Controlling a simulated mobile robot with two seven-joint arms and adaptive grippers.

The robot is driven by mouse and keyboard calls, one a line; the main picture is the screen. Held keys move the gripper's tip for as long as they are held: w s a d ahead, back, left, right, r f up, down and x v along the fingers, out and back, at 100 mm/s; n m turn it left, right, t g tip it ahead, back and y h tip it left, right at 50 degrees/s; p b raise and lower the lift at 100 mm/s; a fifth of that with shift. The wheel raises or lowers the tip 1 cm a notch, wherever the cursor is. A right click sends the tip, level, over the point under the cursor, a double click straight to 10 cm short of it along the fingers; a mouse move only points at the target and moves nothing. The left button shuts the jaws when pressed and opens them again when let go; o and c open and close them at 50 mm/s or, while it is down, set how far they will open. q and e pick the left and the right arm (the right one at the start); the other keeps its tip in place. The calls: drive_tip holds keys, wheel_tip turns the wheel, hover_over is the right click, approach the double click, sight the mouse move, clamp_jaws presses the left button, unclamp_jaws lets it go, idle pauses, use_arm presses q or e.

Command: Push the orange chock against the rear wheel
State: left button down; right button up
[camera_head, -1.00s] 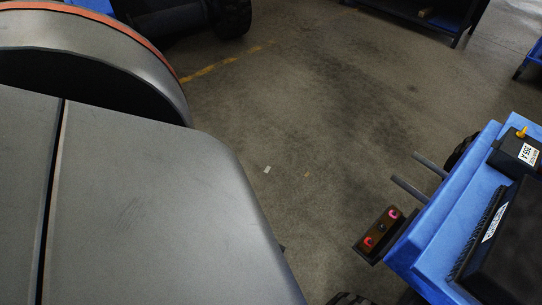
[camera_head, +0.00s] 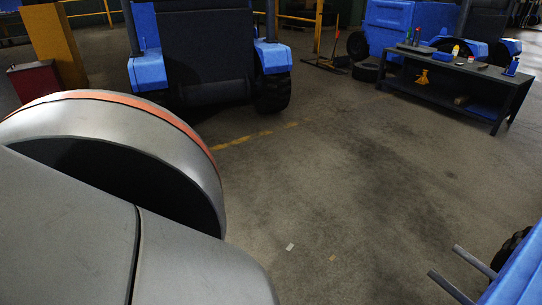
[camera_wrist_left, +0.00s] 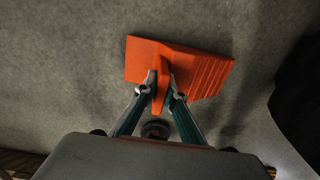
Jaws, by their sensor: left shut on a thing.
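The orange chock (camera_wrist_left: 205,72) lies on the grey floor in the left wrist view, with a ribbed slope on its right side. My left gripper (camera_wrist_left: 165,88) is shut on the upright rib in its middle. A dark rounded shape (camera_wrist_left: 300,100) stands at the right edge of that view, apart from the chock; it may be a tyre, but I cannot tell. In the head view, a dark wheel (camera_head: 513,247) of a blue vehicle shows partly at the lower right. The chock and both grippers are out of the head view.
A blue tractor (camera_head: 200,55) stands at the back. A dark workbench (camera_head: 455,85) with bottles and tools is at the upper right. A red box (camera_head: 37,82) is at the left. The floor (camera_head: 350,190) between is mostly clear. My large grey arm links cover the lower left.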

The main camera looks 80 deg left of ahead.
use_arm(q)
drive_tip(key=shift+f, duration=0.4)
idle(0.3)
drive_tip(key=c, duration=2)
unclamp_jaws()
drive_tip(key=shift+c, duration=0.2)
